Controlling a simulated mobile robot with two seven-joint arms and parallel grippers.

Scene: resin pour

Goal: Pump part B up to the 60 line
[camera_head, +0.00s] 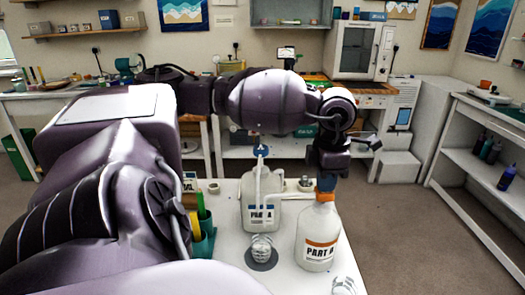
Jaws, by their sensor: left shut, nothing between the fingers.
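The part B bottle (318,240) is white with an orange-banded label and stands upright on the white table. The label's letter is hard to read. My left gripper (327,174) points down right above its neck, shut with nothing between the fingers. It hides most of the pump top; I cannot tell whether it touches it. The part A bottle (260,213), with a blue-topped pump, stands to the left. A clear ribbed cup (262,246) stands on a dark round disc in front of part A. Its lines and contents are too small to read. My right gripper is out of view.
A teal holder (203,243) with green and yellow sticks stands left of the bottles. Another pale cup (343,286) is at the bottom edge. A small pot (305,184) stands behind. The white table (228,200) ends just right of part B.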

